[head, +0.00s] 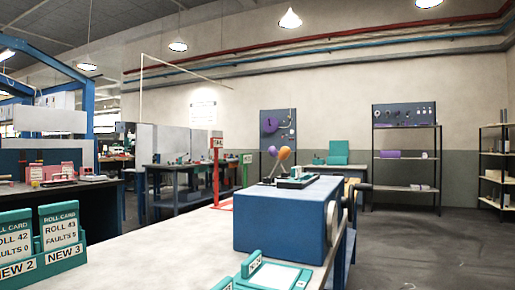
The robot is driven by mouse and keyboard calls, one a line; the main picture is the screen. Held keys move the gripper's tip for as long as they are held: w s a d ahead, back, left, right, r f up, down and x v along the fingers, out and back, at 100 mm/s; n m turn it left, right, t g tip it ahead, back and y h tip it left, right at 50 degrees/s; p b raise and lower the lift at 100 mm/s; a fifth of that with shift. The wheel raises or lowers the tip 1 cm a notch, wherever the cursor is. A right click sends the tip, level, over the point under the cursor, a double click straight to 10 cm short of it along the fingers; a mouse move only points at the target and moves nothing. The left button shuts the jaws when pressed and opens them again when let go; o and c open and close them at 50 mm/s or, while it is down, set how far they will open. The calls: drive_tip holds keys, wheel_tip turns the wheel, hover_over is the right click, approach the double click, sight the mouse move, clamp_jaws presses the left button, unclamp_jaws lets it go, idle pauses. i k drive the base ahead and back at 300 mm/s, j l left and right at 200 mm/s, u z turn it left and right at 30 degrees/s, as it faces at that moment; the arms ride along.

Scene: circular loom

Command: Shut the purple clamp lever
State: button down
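A small purple part (285,153), next to an orange rounded part (272,151), stands up on thin legs or rods above the far end of a blue box-shaped unit (275,222). It is too small to tell whether this is the clamp lever or how it is set. A purple disc (270,125) with a tail hangs on a dark wall board at the back; I cannot tell that it is a lever. My gripper is not in view.
The blue unit stands on a long pale bench (180,250). Roll-card holders (60,240) stand at the left front, and a teal tray (275,277) lies at the front. Red and green sign posts (216,170) stand behind. Grey floor (430,250) is open at right, before shelves (405,155).

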sight(273, 151)
drive_tip(key=u, duration=0.35)
drive_tip(key=i+l+u, duration=0.15)
drive_tip(key=l+u, duration=0.15)
drive_tip(key=l, duration=0.15)
drive_tip(key=i+l+u, duration=0.1)
drive_tip(key=l+u, duration=0.15)
drive_tip(key=l, duration=0.15)
drive_tip(key=l+u, duration=0.3)
drive_tip(key=l, duration=0.15)
drive_tip(key=l+u, duration=0.1)
drive_tip(key=l, duration=1.4)
drive_tip(key=l+u, duration=0.15)
drive_tip(key=l, duration=1.3)
drive_tip(key=l+u, duration=0.1)
drive_tip(key=l, duration=1.4)
drive_tip(key=k, duration=0.05)
